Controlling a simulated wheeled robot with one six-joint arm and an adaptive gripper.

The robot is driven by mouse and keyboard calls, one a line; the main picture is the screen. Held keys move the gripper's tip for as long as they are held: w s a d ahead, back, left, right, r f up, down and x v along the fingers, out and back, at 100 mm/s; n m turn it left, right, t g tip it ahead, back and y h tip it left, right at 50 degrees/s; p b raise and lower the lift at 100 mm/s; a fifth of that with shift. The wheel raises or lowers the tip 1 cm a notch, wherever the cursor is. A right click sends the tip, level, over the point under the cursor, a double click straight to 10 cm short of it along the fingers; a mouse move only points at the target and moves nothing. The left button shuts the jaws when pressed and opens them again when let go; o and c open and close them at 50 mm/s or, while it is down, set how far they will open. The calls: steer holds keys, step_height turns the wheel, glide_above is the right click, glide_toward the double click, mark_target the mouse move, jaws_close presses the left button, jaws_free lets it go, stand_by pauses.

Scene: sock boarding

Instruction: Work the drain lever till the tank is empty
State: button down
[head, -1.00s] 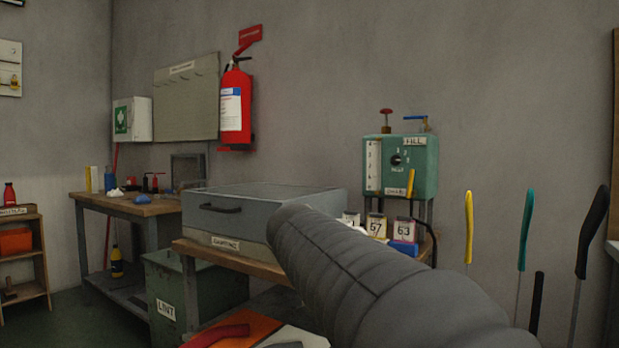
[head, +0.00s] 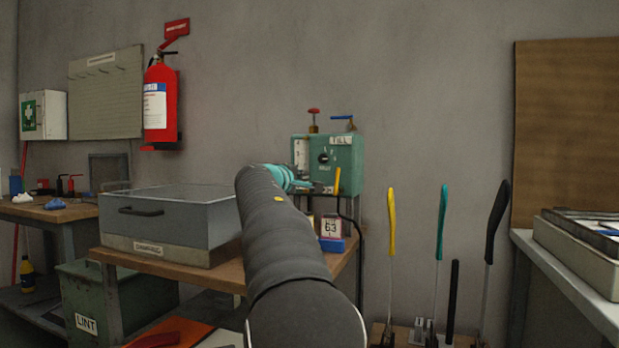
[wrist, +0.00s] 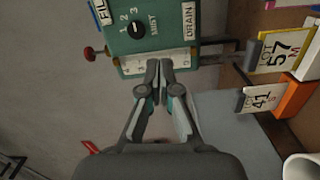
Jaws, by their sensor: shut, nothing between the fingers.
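The green tank (head: 350,152) stands on a dark stand against the back wall. Its yellow drain lever (head: 337,180) hangs at the lower front in the head view. I cannot make out the lever in the wrist view, where the DRAIN label (wrist: 188,20) shows. A white level gauge (head: 301,153) is on the tank's left side; its level is too small to read. My gripper (wrist: 160,66) is shut and empty, its tips in front of the gauge strip in the wrist view. In the head view my gripper (head: 322,187) is just left of the lever; I cannot tell if they touch.
A red-handled valve (head: 314,112) and a blue-handled valve (head: 343,118) top the tank. LOT 57 (wrist: 284,50) and LOT 41 (wrist: 261,98) cards stand below it. A grey damping box (head: 175,222) sits on the bench at left. Upright handles stand at right.

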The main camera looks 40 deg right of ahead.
steer(key=d+p, duration=0.1)
steer(key=d, duration=0.9)
steer(key=shift+w+d+f+p, duration=0.2)
steer(key=shift+f+p, duration=0.1)
steer(key=shift+p, duration=0.1)
